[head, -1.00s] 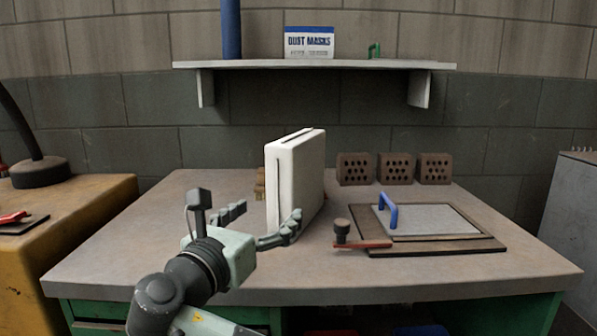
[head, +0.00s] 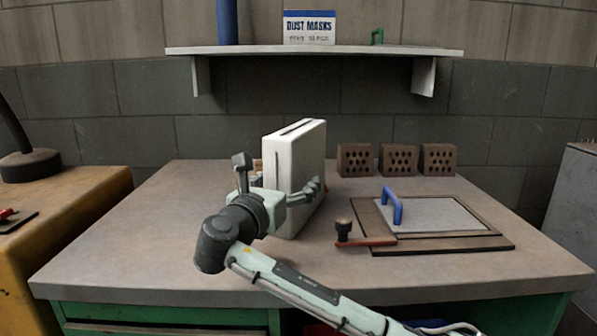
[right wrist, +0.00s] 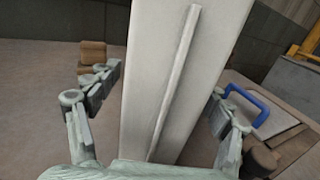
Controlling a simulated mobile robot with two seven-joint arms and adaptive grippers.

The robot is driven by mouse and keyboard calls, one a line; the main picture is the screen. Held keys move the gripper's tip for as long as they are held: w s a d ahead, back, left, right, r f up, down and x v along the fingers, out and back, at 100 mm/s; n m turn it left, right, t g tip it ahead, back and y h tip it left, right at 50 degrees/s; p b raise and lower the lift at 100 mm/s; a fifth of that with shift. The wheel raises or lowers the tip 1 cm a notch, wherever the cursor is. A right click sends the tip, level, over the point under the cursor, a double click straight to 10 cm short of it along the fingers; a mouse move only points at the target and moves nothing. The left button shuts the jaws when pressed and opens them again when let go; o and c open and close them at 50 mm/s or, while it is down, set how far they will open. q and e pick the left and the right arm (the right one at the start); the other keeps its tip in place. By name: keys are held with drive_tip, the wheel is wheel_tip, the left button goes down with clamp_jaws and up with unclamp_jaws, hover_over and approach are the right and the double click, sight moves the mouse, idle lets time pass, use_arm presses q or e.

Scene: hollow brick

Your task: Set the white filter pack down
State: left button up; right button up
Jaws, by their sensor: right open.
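The white filter pack (head: 293,150) stands upright on the workbench (head: 130,245), left of the bench's middle. It also fills the middle of the right wrist view (right wrist: 185,45), with a long raised strip down its narrow face. My right gripper (head: 287,184) is at the near end of the pack. Its open fingers (right wrist: 165,85) lie on either side of the pack, with a gap visible on the left side. The pack's lower near part is partly hidden by the gripper. My left gripper is in neither view.
Several perforated bricks (head: 398,160) stand at the back right. A board with a blue handle (head: 392,206) and a dark knob on a red bar (head: 345,232) lie right of the pack. A shelf (head: 310,50) hangs above. The bench's front left is clear.

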drive_tip(key=shift+x, duration=0.95)
drive_tip(key=shift+c, duration=0.3)
drive_tip(key=c, duration=1.2)
drive_tip(key=shift+r, duration=0.1)
